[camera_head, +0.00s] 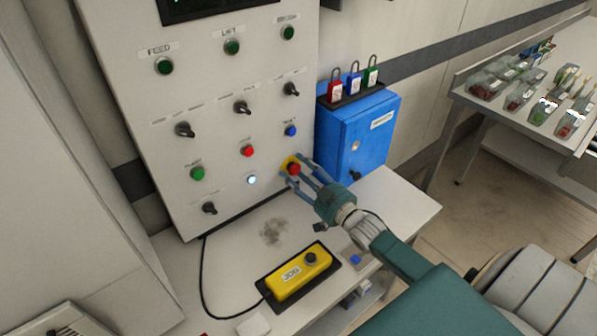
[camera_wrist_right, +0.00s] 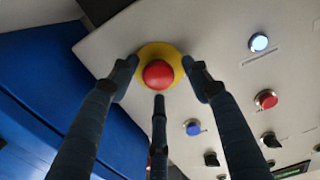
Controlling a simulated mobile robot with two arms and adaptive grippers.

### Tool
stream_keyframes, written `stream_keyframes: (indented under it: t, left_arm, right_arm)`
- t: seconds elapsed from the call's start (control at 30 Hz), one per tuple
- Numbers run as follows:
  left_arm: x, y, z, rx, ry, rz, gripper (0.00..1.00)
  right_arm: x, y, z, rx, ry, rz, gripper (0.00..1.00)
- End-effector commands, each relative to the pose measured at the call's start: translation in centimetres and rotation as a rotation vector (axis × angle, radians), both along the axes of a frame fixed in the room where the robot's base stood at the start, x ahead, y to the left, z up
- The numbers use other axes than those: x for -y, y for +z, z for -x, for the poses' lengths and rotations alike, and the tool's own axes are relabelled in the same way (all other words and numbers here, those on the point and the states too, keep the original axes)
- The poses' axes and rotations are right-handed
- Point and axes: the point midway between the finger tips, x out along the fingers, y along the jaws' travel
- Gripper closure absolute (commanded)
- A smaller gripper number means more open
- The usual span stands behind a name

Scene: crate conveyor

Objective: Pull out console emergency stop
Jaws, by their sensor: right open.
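The emergency stop is a red mushroom button (camera_head: 293,169) on a yellow ring, low at the right edge of the console panel (camera_head: 222,110). In the right wrist view the red button (camera_wrist_right: 158,74) and its yellow ring (camera_wrist_right: 172,52) are centred between the fingers. My right gripper (camera_head: 296,176) is open, its blue-grey fingers spread around the button. In the wrist view the right gripper (camera_wrist_right: 160,88) has one finger at each side and one below. Whether the fingers touch the ring or panel I cannot tell. My left gripper is not in view.
A blue box (camera_head: 352,138) with padlocks on top stands right of the panel. A yellow jog pendant (camera_head: 298,272) with a cable lies on the white table (camera_head: 240,285) below. Other buttons and knobs sit left of the stop.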

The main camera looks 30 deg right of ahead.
Motion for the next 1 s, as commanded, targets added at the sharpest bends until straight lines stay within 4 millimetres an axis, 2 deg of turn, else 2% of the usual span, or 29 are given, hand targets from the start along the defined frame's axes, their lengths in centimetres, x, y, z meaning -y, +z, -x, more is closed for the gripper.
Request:
stream_keyframes:
  t: [0.1, 0.13, 0.3, 0.37, 0.5, 0.67, 0.9, 0.93, 1.0]
  left_arm:
    - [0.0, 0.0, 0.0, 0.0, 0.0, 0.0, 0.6]
    - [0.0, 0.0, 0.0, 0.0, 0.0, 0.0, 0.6]
    - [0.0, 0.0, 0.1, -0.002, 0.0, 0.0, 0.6]
    - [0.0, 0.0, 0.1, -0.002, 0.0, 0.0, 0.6]
    - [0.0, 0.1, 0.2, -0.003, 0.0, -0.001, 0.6]
    - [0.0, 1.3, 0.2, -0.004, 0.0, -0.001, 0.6]
    - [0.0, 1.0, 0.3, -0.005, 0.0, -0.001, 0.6]
    - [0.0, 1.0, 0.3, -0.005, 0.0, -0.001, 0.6]
    - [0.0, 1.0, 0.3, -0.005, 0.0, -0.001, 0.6]
  right_arm:
    - [0.0, 0.0, 0.0, 0.0, 0.0, 0.0, 0.52]
    - [0.0, 0.0, 0.0, 0.0, 0.0, 0.0, 0.56]
    - [0.0, 0.0, 0.0, 0.0, 0.0, 0.0, 0.9]
    - [0.0, 0.0, 0.0, 0.001, 0.001, 0.0, 1.0]
    - [0.0, 0.1, 0.1, 0.002, 0.001, 0.0, 1.0]
    - [0.1, 0.4, 1.3, 0.001, 0.0, 0.0, 1.0]
    - [0.0, 0.2, 1.3, 0.005, 0.001, 0.0, 1.0]
    - [0.0, 0.2, 1.3, 0.006, 0.001, 0.0, 0.65]
    - [0.1, 0.2, 1.3, 0.006, 0.001, 0.0, 0.52]
